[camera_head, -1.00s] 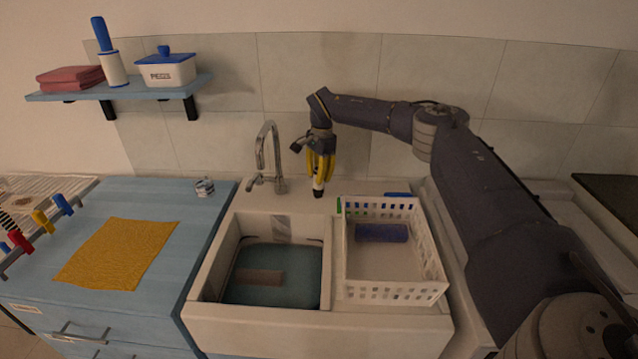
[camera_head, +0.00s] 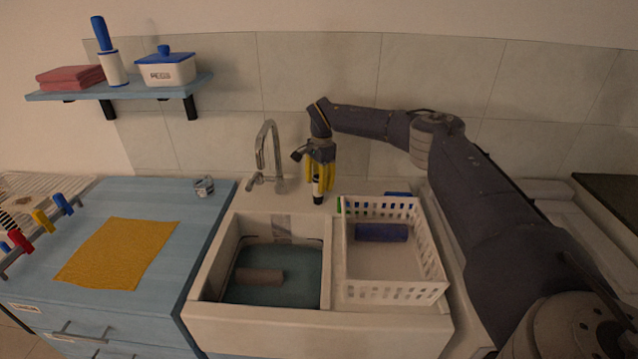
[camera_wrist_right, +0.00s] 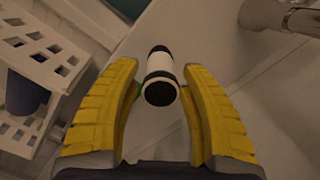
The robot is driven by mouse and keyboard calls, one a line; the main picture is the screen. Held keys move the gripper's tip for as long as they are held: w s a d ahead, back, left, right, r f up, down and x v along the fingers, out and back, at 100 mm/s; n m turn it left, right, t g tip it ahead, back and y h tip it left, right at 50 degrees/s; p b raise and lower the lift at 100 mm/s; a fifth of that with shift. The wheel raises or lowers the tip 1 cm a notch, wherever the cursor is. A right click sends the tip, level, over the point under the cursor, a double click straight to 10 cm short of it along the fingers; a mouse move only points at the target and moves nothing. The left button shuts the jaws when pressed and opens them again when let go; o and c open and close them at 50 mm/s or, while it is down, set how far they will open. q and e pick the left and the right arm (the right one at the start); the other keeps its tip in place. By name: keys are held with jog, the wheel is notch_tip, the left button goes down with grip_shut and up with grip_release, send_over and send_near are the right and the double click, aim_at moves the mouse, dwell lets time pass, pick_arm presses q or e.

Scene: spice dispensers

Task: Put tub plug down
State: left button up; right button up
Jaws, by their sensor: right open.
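The tub plug, which I take to be the small black-and-white cylinder (camera_head: 318,198), stands on the back ledge of the white sink (camera_head: 262,320), right of the faucet. It also shows in the right wrist view (camera_wrist_right: 160,72), with black ends and a white middle. My right gripper (camera_head: 319,185) is open over it. In the wrist view, the yellow fingers (camera_wrist_right: 160,112) stand apart on either side of its near end, with gaps visible. Its contact with the ledge is not clear in that view. My left gripper is not in view.
A chrome faucet (camera_head: 278,165) rises close left of the gripper. A white perforated basket (camera_head: 396,292) with a dark blue roll (camera_head: 381,232) sits over the right basin. A grey-brown roll (camera_head: 260,276) lies in the left basin's teal water. A yellow cloth (camera_head: 116,254) lies on the blue counter.

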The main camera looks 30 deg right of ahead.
jog(key=shift+r, duration=0.1)
jog(key=r, duration=1.2)
jog(key=shift+d, duration=0.4)
jog(key=shift+a, duration=0.1)
